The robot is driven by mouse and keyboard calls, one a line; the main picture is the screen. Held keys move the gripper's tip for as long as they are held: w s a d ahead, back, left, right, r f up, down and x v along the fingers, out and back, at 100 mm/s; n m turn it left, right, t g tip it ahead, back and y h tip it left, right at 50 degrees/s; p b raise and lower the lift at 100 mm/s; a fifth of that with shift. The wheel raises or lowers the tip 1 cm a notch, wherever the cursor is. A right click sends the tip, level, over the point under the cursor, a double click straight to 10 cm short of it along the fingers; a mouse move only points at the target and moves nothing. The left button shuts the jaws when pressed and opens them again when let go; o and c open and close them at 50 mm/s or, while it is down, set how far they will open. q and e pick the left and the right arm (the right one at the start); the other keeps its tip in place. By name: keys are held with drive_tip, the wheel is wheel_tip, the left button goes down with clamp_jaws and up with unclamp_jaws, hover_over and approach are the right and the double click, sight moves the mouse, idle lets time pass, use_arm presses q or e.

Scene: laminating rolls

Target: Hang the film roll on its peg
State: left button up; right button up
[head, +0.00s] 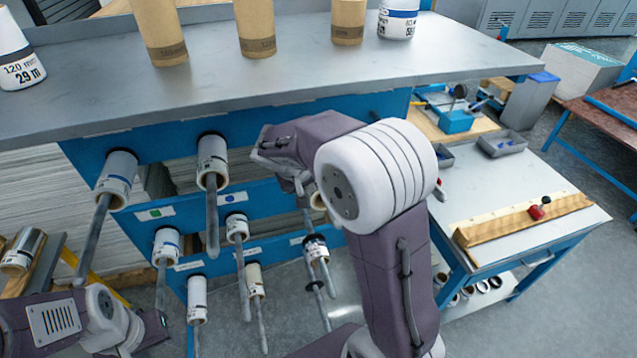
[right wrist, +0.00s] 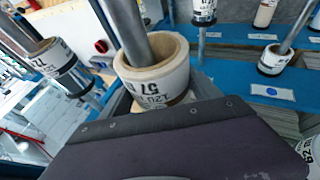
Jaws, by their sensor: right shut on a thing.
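The film roll (right wrist: 155,75) is white with a cream core and a black "57" label. It sits at the edge of my right gripper (right wrist: 190,130) in the right wrist view. A grey metal peg (right wrist: 126,25) runs into its hollow core, so the roll appears to be around the peg. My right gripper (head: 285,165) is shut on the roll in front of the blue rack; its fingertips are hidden. In the head view the roll is mostly hidden behind my arm. My left gripper (head: 155,328) is low at the left, away from the rolls, its fingers not clear.
The blue rack (head: 262,195) carries several pegs with white rolls, such as one (head: 212,160) left of my right gripper. Brown and white rolls stand on the grey shelf (head: 200,95) above. A side table (head: 500,200) with a wooden strip stands at the right.

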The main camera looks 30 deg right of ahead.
drive_tip(key=o, duration=1.8)
drive_tip(key=shift+w, duration=0.15)
drive_tip(key=shift+c, duration=0.2)
drive_tip(key=v, duration=0.5)
drive_tip(key=shift+w, duration=0.1)
drive_tip(key=s+a+b, duration=0.3)
drive_tip(key=s+a, duration=0.3)
drive_tip(key=a, duration=0.4)
drive_tip(key=shift+a, duration=0.2)
drive_tip(key=shift+s+f, duration=0.1)
drive_tip(key=shift+s, duration=0.05)
